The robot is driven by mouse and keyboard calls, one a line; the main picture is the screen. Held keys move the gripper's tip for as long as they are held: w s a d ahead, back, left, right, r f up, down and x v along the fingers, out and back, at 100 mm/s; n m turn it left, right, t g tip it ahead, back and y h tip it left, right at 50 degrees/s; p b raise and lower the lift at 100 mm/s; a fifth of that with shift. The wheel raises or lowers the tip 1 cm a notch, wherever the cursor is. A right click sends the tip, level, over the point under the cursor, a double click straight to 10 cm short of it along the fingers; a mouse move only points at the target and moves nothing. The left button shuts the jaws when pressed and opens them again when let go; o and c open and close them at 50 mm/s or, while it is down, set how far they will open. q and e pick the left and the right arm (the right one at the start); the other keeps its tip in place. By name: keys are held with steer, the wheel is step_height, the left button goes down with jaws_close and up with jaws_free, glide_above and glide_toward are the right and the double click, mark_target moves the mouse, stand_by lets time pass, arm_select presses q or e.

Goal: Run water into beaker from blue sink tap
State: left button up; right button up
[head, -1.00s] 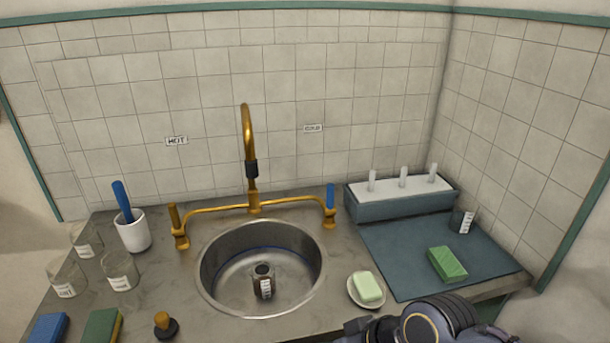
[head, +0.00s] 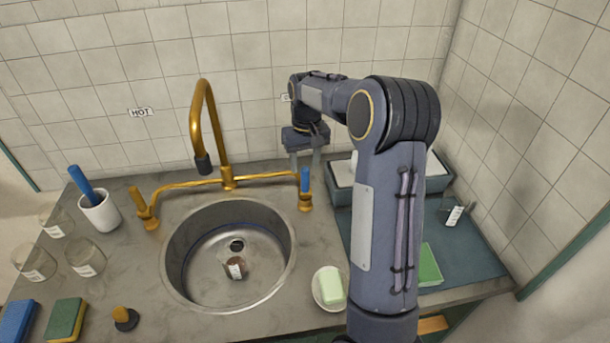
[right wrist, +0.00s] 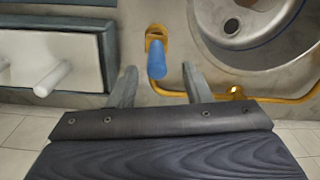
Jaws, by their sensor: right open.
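The blue tap handle (head: 305,180) stands upright at the right end of the brass faucet (head: 228,182). The small dark beaker with a white label (head: 236,268) sits in the round steel sink (head: 178,268), in front of the drain. The spout's dark tip (head: 203,163) hangs near the sink's back edge. My right gripper (head: 304,160) is open behind and above the blue handle, its fingers pointing down. In the right wrist view the blue handle (right wrist: 157,66) shows in the gap between the fingertips (right wrist: 157,82), apart from both. My left gripper is not in view.
A grey box with white pegs (head: 343,172) stands right of the handle, partly behind my arm. A soap dish (head: 320,300) sits right of the sink. Glass beakers (head: 86,258) and a white cup (head: 100,213) stand on the left. The tiled wall is close behind.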

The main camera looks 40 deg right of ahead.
mark_target(305, 182)
steer(key=shift+w+d+f, duration=0.25)
steer(key=shift+w+f, duration=0.05)
steer(key=shift+f, duration=0.3)
steer(key=shift+f+p, duration=0.7)
steer(key=shift+f, duration=2.9)
jaws_close()
